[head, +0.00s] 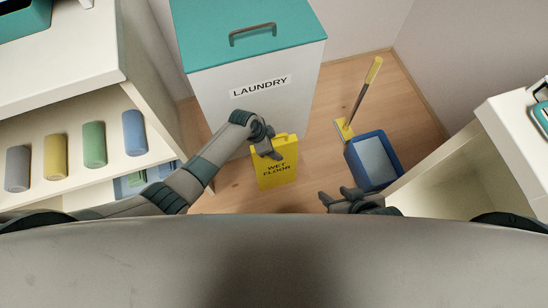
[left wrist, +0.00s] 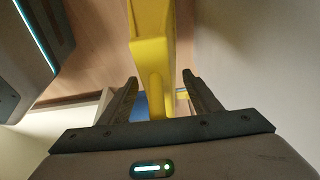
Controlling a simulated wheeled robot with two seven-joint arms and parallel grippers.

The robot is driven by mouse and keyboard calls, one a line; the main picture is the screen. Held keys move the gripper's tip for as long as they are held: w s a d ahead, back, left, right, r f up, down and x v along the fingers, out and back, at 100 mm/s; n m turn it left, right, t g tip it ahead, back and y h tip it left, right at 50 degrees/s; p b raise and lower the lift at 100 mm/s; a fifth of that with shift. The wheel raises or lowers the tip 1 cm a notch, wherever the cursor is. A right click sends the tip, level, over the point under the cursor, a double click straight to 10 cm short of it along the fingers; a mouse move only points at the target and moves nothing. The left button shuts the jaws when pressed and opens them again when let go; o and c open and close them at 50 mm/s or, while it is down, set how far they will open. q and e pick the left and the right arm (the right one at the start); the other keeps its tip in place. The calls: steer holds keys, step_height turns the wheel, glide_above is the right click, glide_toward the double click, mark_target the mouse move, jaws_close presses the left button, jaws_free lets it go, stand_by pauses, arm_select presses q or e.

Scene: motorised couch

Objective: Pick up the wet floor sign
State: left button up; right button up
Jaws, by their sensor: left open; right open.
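The wet floor sign (head: 276,172) is yellow with dark lettering and stands upright on the wooden floor in front of the laundry bin. My left gripper (head: 272,149) is at its top edge in the head view and hides part of it. In the left wrist view the sign (left wrist: 151,40) reaches down between the two open fingers of my left gripper (left wrist: 160,95), with gaps at the sides. My right gripper (head: 324,198) is open and empty, low in the head view, right of the sign.
A laundry bin (head: 265,68) with a teal lid stands behind the sign. Shelves with rolled towels (head: 94,143) are at left, and an open cabinet (head: 450,165) is at right.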

arm_select(q)
jaws_close()
steer(key=shift+r, duration=0.2)
